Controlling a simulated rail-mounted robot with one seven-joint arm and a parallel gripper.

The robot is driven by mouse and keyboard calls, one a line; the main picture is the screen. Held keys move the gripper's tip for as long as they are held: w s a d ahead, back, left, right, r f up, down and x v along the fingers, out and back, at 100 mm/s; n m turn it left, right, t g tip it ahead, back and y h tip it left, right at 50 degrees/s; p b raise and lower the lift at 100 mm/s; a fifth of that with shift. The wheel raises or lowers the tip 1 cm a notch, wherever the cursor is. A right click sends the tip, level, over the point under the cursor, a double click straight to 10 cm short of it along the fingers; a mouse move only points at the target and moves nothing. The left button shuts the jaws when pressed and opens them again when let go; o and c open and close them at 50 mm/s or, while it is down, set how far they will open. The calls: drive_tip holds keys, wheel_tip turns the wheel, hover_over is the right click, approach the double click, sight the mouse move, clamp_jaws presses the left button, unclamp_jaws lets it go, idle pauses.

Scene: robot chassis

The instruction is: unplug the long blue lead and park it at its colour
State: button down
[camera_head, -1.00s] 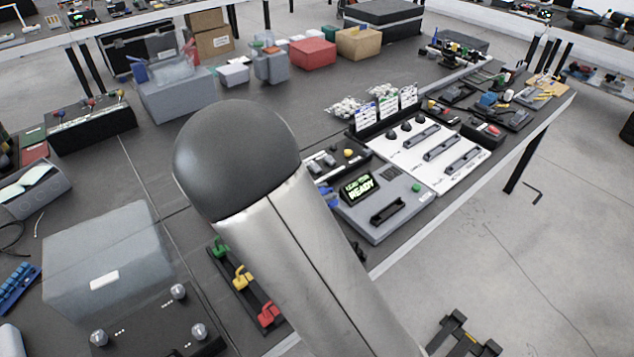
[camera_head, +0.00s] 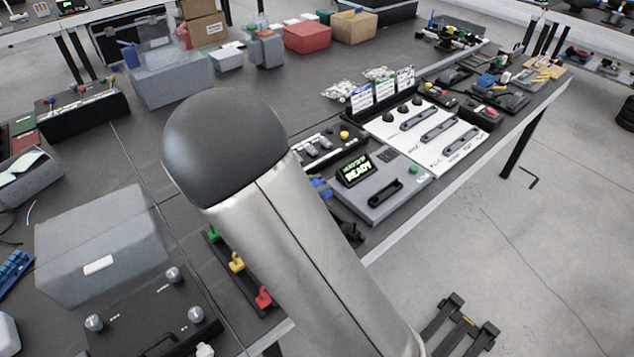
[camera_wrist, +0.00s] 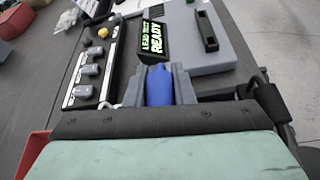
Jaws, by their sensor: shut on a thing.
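In the wrist view my gripper (camera_wrist: 158,88) is shut on a blue plug-like piece (camera_wrist: 159,86), which stands between its two grey fingers. It is in front of the grey tester box (camera_wrist: 205,75), whose display (camera_wrist: 153,41) reads "LEAD TEST READY". Whether the piece is seated in the box is hidden. In the head view my arm covers the gripper, but a bit of blue (camera_head: 320,187) shows beside the tester (camera_head: 375,205). The cable's run cannot be followed. A black strip (camera_head: 250,280) with green, yellow and red pieces lies left of my arm.
A white panel (camera_head: 400,138) with dark bars and knobs lies beyond the tester, with coloured-header cards (camera_head: 383,88) behind it. A control box with knobs (camera_head: 325,145) is close to the tester. A translucent grey case (camera_head: 95,250) stands at left. The bench edge is near on the right.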

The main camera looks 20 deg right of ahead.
drive_tip(key=shift+f+b, duration=0.95)
drive_tip(key=shift+f, duration=0.6)
drive_tip(key=shift+f+b, duration=1.2)
drive_tip(key=shift+f, duration=0.2)
drive_tip(key=c, duration=1.2)
unclamp_jaws()
drive_tip(key=shift+o, duration=0.2)
drive_tip(key=shift+r, duration=0.1)
drive_tip(key=v, duration=1.7)
drive_tip(key=shift+s+a, duration=0.15)
drive_tip(key=shift+r, duration=0.1)
